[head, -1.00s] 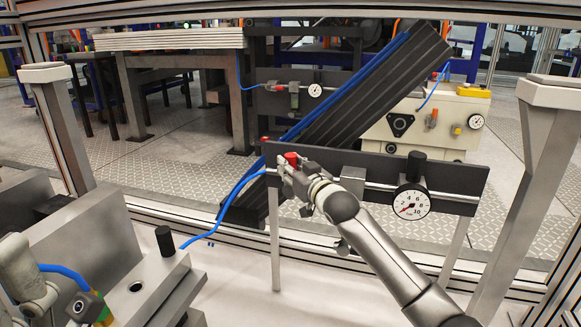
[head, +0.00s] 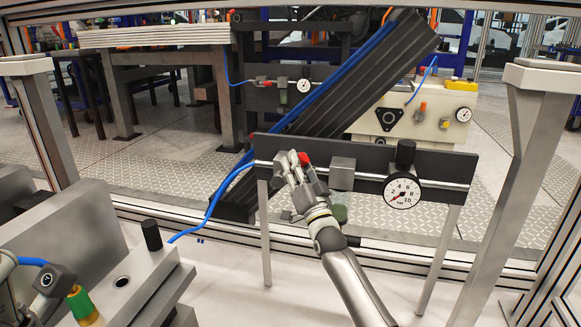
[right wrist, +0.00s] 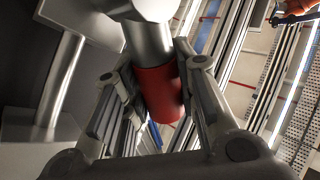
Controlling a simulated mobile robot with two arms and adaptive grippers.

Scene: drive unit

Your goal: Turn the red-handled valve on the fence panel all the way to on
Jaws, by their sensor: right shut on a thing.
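The dark fence panel (head: 440,166) stands on thin legs in the middle of the head view, with a metal pipe along its front. The valve's red handle (head: 304,159) is near the panel's left end, tilted to the right in that view. My right gripper (head: 298,170) is shut on the red handle. In the right wrist view the red cylinder of the handle (right wrist: 158,95) lies between both fingers, with its metal stem beyond. The gripper partly hides the valve body. The left gripper does not show.
A pressure gauge (head: 402,193) hangs at the panel's right, its needle at the low end. A grey block (head: 342,173) sits on the pipe right of the gripper. A blue hose (head: 215,198) runs to the panel's left end. Metal fixtures (head: 75,255) fill the lower left.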

